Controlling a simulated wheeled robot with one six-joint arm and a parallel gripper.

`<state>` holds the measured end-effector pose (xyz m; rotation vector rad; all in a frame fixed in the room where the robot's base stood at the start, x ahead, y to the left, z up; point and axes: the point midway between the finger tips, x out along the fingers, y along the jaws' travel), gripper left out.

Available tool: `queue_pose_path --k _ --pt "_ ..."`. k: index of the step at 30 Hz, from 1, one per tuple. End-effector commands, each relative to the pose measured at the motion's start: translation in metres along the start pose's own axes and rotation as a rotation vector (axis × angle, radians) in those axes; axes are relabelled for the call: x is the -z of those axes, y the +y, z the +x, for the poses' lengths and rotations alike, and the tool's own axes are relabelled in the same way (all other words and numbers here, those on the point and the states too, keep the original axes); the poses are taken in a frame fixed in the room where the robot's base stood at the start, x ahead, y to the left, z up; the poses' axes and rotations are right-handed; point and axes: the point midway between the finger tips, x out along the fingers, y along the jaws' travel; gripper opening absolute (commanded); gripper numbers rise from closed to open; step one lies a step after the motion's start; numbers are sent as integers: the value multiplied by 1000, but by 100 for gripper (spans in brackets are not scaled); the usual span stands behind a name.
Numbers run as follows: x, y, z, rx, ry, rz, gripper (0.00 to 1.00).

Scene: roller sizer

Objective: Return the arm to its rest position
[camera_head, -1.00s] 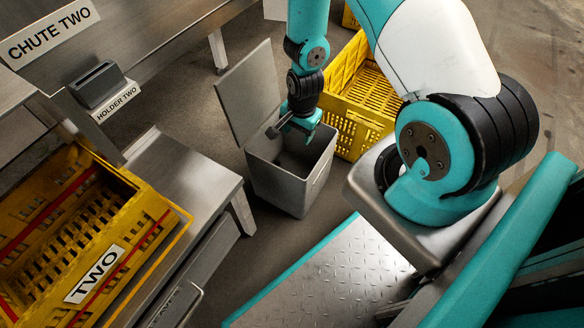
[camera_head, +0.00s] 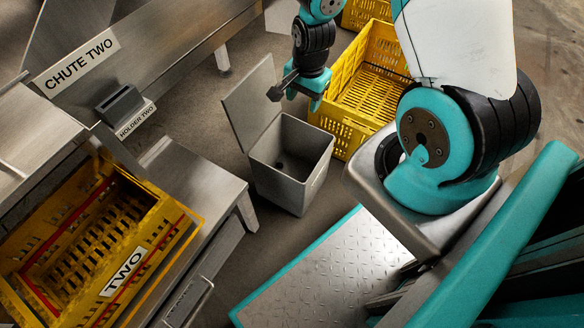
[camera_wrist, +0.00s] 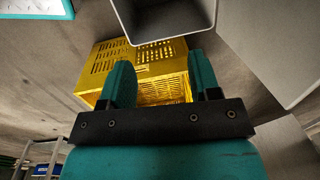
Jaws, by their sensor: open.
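My gripper (camera_head: 296,90) hangs above and behind the open grey bin in the head view, in front of the yellow crate. In the wrist view its two teal fingers (camera_wrist: 160,84) stand apart with nothing between them. The rest of my arm rises at the upper right, bent over its base.
The grey bin (camera_head: 281,183) stands on the floor with its lid (camera_head: 249,103) raised. A yellow crate (camera_head: 350,135) stands behind it, also seen in the wrist view (camera_wrist: 140,55). At left are crate TWO (camera_head: 150,287), the chute (camera_head: 150,50) and an empty-looking holder (camera_head: 120,105).

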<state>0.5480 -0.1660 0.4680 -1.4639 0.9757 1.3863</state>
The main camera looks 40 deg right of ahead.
Motion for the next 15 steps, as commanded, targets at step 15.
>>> queue_pose_path --k 15 --pt "-2 -2 -4 4 -2 -14 57"
